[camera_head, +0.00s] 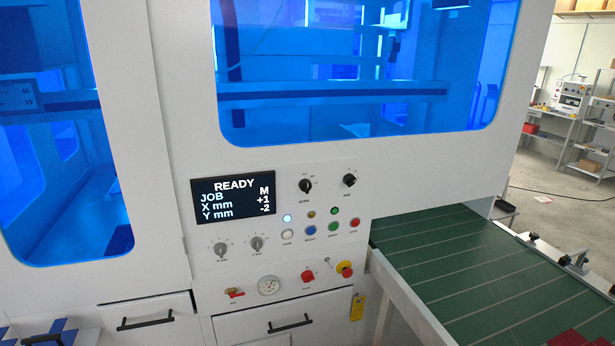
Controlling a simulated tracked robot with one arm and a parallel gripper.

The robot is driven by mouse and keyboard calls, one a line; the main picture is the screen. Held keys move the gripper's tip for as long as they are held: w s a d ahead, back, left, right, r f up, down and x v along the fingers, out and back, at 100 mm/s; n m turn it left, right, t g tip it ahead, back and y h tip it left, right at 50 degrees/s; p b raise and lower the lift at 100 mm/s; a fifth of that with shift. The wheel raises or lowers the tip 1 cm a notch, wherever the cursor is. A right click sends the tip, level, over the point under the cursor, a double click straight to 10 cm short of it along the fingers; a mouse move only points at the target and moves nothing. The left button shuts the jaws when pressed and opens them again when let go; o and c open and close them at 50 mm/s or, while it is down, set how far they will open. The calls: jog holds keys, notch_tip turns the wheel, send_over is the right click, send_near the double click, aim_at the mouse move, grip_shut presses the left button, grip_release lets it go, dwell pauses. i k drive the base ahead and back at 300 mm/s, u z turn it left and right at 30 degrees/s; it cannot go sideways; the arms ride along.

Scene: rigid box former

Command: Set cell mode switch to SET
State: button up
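A control panel (330,255) is on the white machine front, at the middle of the view. Two black rotary switches sit at its top: a left one (306,185) and a right one (349,180). Their small labels are too blurred to read surely, so I cannot tell which is the cell mode switch or its setting. The display (233,200) beside them reads READY, JOB M, X mm +1, Y mm -2. My gripper is not in view.
Below the switches are coloured buttons (333,226), two grey knobs (239,246), a gauge (269,286), a red-handled valve (234,292), a red knob (308,276) and a red-yellow emergency stop (345,269). A green conveyor (460,265) juts out at right. Drawers (150,320) lie below.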

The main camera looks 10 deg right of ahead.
aim_at(306, 186)
jog(key=z, duration=0.1)
jog(key=i, duration=1.65)
jog(key=z, duration=0.1)
